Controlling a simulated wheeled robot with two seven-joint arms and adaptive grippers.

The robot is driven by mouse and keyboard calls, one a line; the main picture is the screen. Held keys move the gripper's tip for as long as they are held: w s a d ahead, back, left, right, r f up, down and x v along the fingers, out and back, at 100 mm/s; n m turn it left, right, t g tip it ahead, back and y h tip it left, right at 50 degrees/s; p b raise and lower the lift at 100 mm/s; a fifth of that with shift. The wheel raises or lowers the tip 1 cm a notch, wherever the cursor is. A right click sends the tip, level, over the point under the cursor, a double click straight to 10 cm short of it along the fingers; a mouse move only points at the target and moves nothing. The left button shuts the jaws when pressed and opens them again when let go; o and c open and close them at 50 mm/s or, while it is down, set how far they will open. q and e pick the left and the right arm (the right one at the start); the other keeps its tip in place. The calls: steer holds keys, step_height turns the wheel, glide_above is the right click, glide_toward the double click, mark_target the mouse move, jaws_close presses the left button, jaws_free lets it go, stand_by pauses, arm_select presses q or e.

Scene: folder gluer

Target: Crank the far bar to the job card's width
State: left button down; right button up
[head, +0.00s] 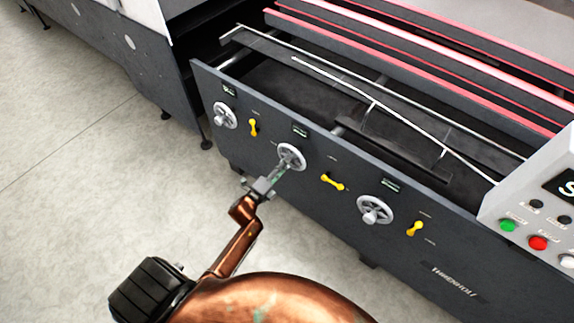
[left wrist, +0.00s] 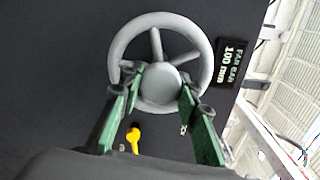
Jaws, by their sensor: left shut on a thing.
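The far bar's handwheel (head: 291,157) is the middle grey wheel on the machine's front panel. It also shows in the left wrist view (left wrist: 117,45), with spokes and a round hub. My left gripper (head: 281,171) is at this wheel, its green-padded fingers on either side of the hub, shut on it. The readout (left wrist: 230,62) beside the wheel reads "FAR BAR 100 mm". The yellow lever (head: 332,181) beside this wheel lies crosswise. Two pale thin bars lie in the machine's open bed; which is the far bar I cannot tell. No job card is seen.
Two similar handwheels stand to the left (head: 224,115) and right (head: 375,210), each with a yellow lever turned more upright. A control box (head: 530,215) with coloured buttons is at the right. Bare floor (head: 75,150) lies in front of the panel at left.

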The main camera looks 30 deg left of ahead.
arm_select(q)
steer(key=c, duration=1.7)
jaws_free()
steer(key=shift+s+a+f, duration=0.1)
steer(key=shift+a+f, duration=0.05)
steer(key=shift+o, duration=1.2)
steer(key=s+a, duration=0.1)
steer(key=s, duration=1)
steer(key=shift+s, duration=0.4)
